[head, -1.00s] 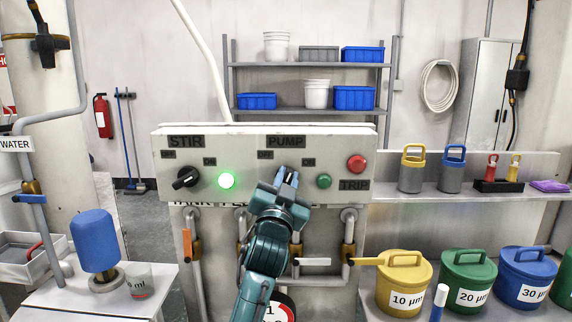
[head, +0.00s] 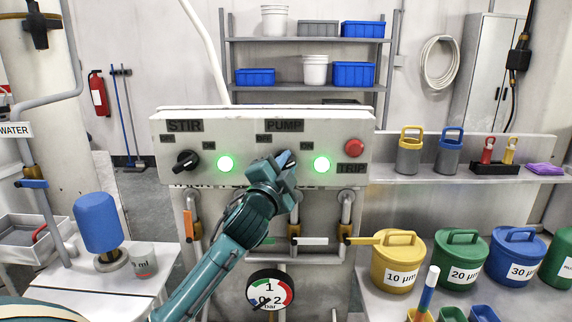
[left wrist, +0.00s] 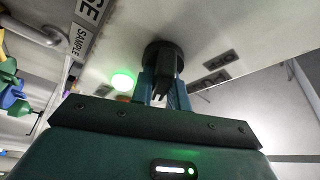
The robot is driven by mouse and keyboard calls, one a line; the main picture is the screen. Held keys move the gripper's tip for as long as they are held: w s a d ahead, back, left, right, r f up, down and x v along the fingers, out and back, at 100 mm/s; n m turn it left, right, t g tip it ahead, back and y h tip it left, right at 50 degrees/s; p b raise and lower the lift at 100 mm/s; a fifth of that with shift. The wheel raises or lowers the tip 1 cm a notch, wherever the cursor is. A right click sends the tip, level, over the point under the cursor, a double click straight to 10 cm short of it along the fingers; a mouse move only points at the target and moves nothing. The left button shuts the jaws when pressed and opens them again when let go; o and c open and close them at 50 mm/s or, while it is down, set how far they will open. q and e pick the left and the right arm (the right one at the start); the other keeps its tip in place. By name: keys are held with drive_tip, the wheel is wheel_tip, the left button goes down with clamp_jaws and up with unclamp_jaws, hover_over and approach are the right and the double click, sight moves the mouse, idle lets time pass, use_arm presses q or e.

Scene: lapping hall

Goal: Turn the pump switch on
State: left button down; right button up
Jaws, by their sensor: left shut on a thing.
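The control panel (head: 340,127) has a STIR side and a PUMP side. My left gripper (head: 285,161) is at the pump switch, below the PUMP label (head: 284,126), and covers most of it in the head view. In the left wrist view the dark pump switch (left wrist: 165,58) sits between the two fingers, which are shut on it. The pump lamp (head: 322,164) glows green, and a green glow (left wrist: 123,80) shows in the left wrist view. The stir switch (head: 187,161) is a black knob, with its lamp (head: 225,164) also lit green. My right gripper is not in view.
A red TRIP button (head: 354,148) is at the panel's right. Pipes with valve handles and a pressure gauge (head: 271,290) are below.

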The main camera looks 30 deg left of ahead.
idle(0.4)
use_arm(q)
drive_tip(key=c, duration=1.4)
unclamp_jaws()
drive_tip(key=shift+o, duration=0.2)
drive_tip(key=shift+s, duration=0.1)
drive_tip(key=b+v, duration=0.3)
drive_tip(key=v, duration=1)
